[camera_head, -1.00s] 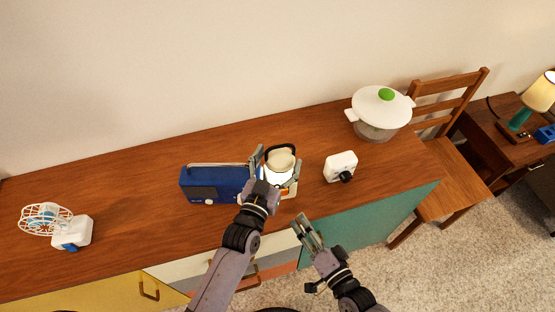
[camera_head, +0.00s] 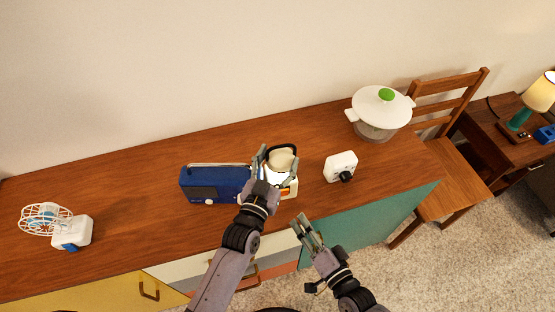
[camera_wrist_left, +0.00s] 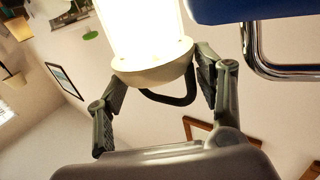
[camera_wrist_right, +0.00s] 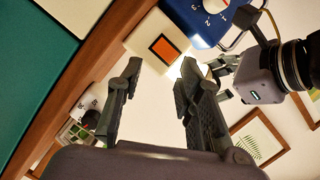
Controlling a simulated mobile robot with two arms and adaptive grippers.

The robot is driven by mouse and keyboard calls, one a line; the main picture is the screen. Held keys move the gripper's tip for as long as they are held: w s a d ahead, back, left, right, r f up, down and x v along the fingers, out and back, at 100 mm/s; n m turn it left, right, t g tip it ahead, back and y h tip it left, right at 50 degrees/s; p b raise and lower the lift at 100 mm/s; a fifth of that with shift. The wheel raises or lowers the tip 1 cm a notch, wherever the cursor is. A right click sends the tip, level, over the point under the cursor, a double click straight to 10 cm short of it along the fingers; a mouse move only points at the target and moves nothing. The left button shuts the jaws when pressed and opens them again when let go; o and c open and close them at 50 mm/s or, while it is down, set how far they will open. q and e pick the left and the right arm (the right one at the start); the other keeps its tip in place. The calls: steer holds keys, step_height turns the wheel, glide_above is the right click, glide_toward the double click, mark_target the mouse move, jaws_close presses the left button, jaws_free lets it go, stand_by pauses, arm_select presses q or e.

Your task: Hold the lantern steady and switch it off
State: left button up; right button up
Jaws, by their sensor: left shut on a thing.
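The lantern (camera_head: 281,158) stands on the wooden hutch top, a cream body with a dark loop handle. It glows brightly in the left wrist view (camera_wrist_left: 150,72). My left gripper (camera_head: 278,165) is shut on the lantern, one finger on each side of its upper part. In the right wrist view the lantern's cream base shows an orange square button (camera_wrist_right: 163,47). My right gripper (camera_head: 307,222) is open and empty, in front of the hutch edge and below the lantern in the head view. Its fingers point toward the button side without touching it.
A blue radio (camera_head: 213,184) stands close at the lantern's left. A white box with a black knob (camera_head: 341,167) is to the right. A white pot (camera_head: 379,110) stands farther right, and a fan (camera_head: 72,232) at far left. Bare wood lies between radio and fan.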

steer(key=shift+s+a+r+m, duration=0.1)
steer(key=shift+s+a+m, duration=0.15)
steer(key=shift+s+m, duration=0.15)
steer(key=shift+c, duration=1.2)
steer(key=s+m+h, duration=0.1)
steer(key=m, duration=0.1)
steer(key=s+r+m+h, duration=0.1)
steer(key=s+m, duration=0.1)
steer(key=s+r+m+h, duration=0.1)
steer(key=m, duration=0.1)
steer(key=shift+s+a+t, duration=0.15)
steer(key=shift+s+t, duration=0.15)
steer(key=shift+t, duration=0.1)
jaws_close()
steer(key=shift+s+d+r+m+h, duration=0.1)
steer(key=shift+s+d+m+h, duration=0.15)
steer(key=shift+m, duration=0.3)
steer(key=shift+s+d+m+h, duration=0.1)
steer(key=shift+s+m+h, duration=0.2)
steer(key=shift+m, duration=0.25)
steer(key=shift+w, duration=0.1)
